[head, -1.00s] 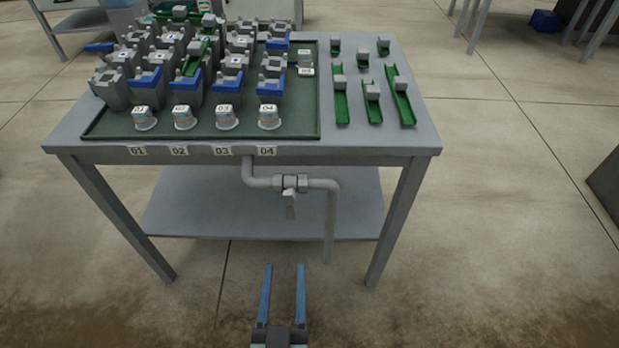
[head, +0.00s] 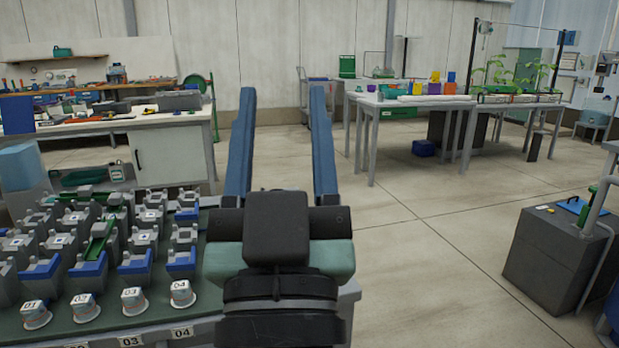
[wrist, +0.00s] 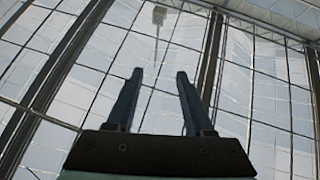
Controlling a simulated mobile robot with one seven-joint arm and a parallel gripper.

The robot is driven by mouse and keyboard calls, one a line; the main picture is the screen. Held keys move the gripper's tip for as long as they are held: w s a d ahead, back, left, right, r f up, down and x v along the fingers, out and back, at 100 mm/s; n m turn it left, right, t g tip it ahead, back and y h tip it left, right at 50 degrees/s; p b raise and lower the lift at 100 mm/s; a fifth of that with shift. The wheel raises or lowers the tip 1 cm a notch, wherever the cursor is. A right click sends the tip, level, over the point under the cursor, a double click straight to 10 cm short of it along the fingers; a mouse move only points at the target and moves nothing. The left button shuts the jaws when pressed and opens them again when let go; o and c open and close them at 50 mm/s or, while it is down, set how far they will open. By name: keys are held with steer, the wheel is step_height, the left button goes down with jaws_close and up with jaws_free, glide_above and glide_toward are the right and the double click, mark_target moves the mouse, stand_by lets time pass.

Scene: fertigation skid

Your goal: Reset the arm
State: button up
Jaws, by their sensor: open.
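My gripper (head: 281,130) is raised in the middle of the head view, in front of the skid table. Its two blue fingers point up and stand wide apart with nothing between them. In the wrist view my gripper (wrist: 158,95) is also open and empty, with the glazed roof behind it. My wrist hides the right part of the skid table in the head view.
The skid table's green tray (head: 100,335) holds several grey and blue holders and numbered white cups (head: 133,299) at the lower left. A dark grey box (head: 555,258) stands at the right. A workbench (head: 160,125) and white tables (head: 410,101) are farther back. Open floor lies right of my gripper.

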steer(key=s+d+r+t+h+p, duration=0.15)
steer(key=s+r, duration=0.35)
steer(key=r, duration=0.5)
step_height(320, 180, up, 29)
steer(key=p, duration=3)
steer(key=shift+d+r+m, duration=0.2)
steer(key=shift+m, duration=0.1)
steer(key=shift+s+f, duration=0.1)
